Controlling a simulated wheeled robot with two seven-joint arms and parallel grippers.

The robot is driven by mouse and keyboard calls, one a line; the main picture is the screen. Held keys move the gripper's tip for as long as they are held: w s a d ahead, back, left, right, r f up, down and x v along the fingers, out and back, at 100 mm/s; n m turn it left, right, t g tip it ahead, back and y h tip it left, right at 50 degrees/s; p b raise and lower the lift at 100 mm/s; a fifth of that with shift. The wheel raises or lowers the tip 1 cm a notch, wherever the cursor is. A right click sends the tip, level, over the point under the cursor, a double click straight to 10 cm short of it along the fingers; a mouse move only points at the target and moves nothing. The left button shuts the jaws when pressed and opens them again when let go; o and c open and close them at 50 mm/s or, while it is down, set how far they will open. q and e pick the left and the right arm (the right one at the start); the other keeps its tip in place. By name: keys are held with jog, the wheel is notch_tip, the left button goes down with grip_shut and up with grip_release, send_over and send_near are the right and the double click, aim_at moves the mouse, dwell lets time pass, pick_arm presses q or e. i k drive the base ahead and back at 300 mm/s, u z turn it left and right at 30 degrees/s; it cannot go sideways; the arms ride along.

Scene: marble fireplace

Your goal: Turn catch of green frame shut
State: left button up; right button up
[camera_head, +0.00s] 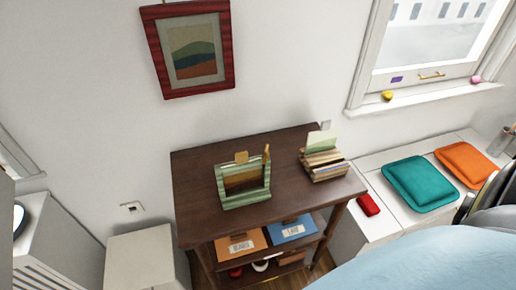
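The green frame (246,199) stands on the dark wooden table, left of the table's middle, and leans back slightly. A brown and tan panel (243,178) shows inside it. A tan tab (241,157) sticks up at the middle of its top edge. A narrow tan piece (267,153) stands upright at its top right corner. Which of these is the catch, and how far it is turned, is too small to tell. Neither of my grippers is in view.
The table (200,168) also holds a box of cards (326,165) at its right; its front left top is clear. Orange (240,246) and blue (291,230) folders lie on the shelf below. A red-framed picture (194,48) hangs behind. Teal (420,184) and orange cushions (466,163) lie right.

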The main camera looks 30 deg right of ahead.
aim_at(266, 155)
jog(key=u, duration=1.3)
jog(key=k, duration=1.05)
jog(key=z, duration=1.35)
jog(key=i, duration=0.5)
jog(key=u, duration=0.05)
